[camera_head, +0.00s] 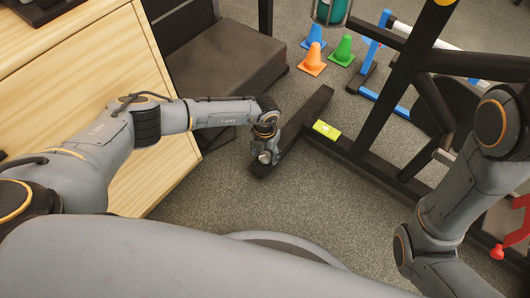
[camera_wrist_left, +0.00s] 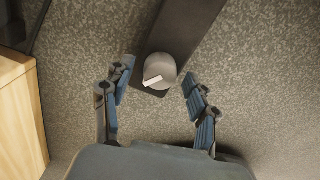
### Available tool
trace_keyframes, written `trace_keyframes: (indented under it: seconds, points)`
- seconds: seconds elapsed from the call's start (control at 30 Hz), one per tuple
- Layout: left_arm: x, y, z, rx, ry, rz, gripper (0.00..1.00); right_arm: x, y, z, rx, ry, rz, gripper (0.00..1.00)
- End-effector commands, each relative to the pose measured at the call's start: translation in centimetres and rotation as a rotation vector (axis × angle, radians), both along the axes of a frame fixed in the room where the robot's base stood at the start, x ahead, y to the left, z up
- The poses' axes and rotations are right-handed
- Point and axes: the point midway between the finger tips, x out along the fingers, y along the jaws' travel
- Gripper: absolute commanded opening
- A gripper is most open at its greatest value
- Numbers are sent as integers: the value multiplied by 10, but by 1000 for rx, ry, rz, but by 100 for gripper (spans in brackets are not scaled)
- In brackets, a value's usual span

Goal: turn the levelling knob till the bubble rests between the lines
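The levelling knob is a grey round cap with a pale mark (camera_wrist_left: 158,68). It sits at the end of a dark beam (camera_wrist_left: 183,28). My left gripper (camera_wrist_left: 157,76) is open, with one blue-padded finger on each side of the knob and a gap showing on both sides. In the head view my left gripper (camera_head: 265,155) is at the near end of the black foot beam, largely hiding the knob. The yellow-green level (camera_head: 327,130) lies on the black frame to the right; its bubble is too small to make out. My right gripper is out of view.
A black rack frame (camera_head: 372,160) spreads to the right of my left gripper. Orange (camera_head: 312,62), green (camera_head: 342,50) and blue (camera_head: 313,36) cones stand behind. A wooden cabinet (camera_head: 85,50) is at the left. Grey floor (camera_head: 290,200) is open in front.

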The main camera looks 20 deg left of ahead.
Motion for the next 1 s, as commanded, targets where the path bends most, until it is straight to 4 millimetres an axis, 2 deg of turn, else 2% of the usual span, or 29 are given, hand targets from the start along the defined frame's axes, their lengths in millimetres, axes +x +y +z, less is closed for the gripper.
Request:
trace_keyframes:
  seconds: [0.27,0.6,0.7,1.0]
  points:
    - [1,0,7,-2,-3,1,58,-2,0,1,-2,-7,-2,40]
    - [1,0,61,-1,-3,0,58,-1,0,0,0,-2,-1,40]
    - [1,0,70,0,-1,0,58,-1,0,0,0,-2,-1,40]
    - [0,0,75,0,0,0,58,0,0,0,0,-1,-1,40]
